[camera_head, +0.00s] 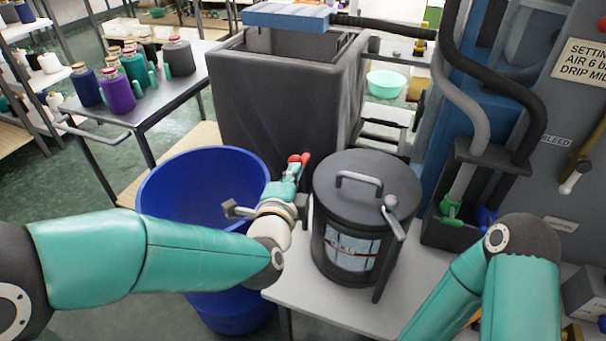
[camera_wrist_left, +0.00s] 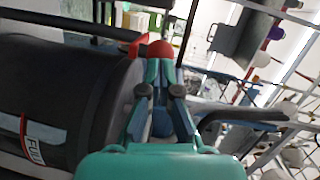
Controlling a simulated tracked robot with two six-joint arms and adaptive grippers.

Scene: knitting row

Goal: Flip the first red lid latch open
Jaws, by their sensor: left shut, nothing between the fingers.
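A dark grey round canister (camera_head: 333,245) stands on a light table, with a flat lid (camera_head: 362,176) and an arched handle on top. A red latch (camera_head: 305,158) shows at the lid's left rear edge. In the left wrist view the red latch (camera_wrist_left: 137,44) has a round red end by the fingertips. My left gripper (camera_head: 297,166) is shut and empty, its tips at the latch; whether they touch cannot be told. It also shows in the wrist view (camera_wrist_left: 160,72). A second latch, grey (camera_head: 393,215), hangs at the lid's front right. My right gripper is out of view.
A blue bin (camera_head: 158,190) stands below my left forearm. A large dark grey tub (camera_head: 240,105) is behind the canister. Hoses and a grey panel (camera_head: 575,110) stand to the right. Thread spools (camera_head: 118,92) are on a far-left table.

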